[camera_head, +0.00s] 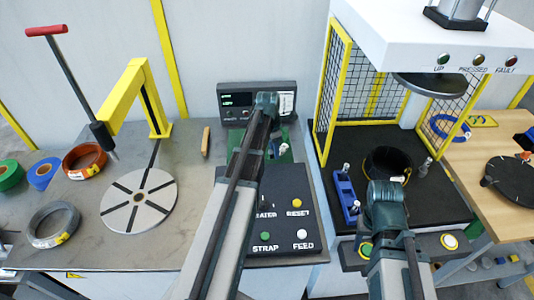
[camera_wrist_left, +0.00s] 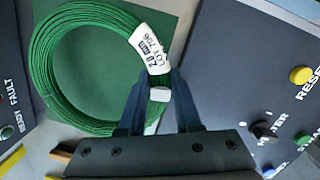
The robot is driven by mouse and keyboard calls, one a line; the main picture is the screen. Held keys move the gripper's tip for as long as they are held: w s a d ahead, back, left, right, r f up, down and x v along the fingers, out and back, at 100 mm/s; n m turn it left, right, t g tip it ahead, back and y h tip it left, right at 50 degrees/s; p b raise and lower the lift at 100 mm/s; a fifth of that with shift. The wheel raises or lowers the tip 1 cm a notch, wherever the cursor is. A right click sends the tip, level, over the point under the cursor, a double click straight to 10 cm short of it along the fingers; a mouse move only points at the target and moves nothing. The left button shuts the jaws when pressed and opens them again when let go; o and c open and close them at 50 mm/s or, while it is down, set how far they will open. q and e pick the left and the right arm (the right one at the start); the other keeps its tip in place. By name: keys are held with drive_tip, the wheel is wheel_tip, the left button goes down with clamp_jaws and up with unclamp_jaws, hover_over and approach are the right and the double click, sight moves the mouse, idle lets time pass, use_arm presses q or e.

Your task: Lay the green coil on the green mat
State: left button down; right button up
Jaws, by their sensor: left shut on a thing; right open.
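The green coil (camera_wrist_left: 50,75), a ring of thin wire with a white label (camera_wrist_left: 150,48), shows in the left wrist view over the green mat (camera_wrist_left: 178,15). It looks flat against the mat, but I cannot tell whether it fully rests there. My left gripper (camera_wrist_left: 157,92) is shut on the coil's near right side, by a white band. In the head view my left gripper (camera_head: 277,148) is over the mat (camera_head: 292,135), and my arm hides most of the coil. My right gripper (camera_head: 386,190) is open by the press; its fingertips are hard to make out.
A dark button panel (camera_head: 275,190) stands in front of the mat, and a control box (camera_head: 238,97) behind it. The caged press at right holds a black ring (camera_head: 388,160). At left are a round slotted plate (camera_head: 138,202) and several rolls, one green (camera_head: 10,175).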

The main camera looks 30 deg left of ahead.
use_arm(q)
drive_tip(key=shift+w+a+f, duration=0.1)
drive_tip(key=shift+w+a, duration=0.2)
drive_tip(key=shift+a, duration=0.55)
drive_tip(key=shift+w+a+f, duration=0.1)
drive_tip(key=shift+w+a, duration=0.15)
drive_tip(key=shift+a, duration=0.55)
drive_tip(key=shift+a+f+b, duration=0.25)
drive_tip(key=shift+b, duration=0.15)
wheel_tip(320, 180, down, 3)
drive_tip(key=b, duration=0.3)
drive_tip(key=shift+d+f, duration=0.1)
use_arm(e)
wheel_tip(320, 180, down, 4)
drive_tip(key=shift+f, duration=0.1)
use_arm(q)
drive_tip(key=c, duration=0.6)
unclamp_jaws()
use_arm(e)
drive_tip(key=shift+r, duration=0.2)
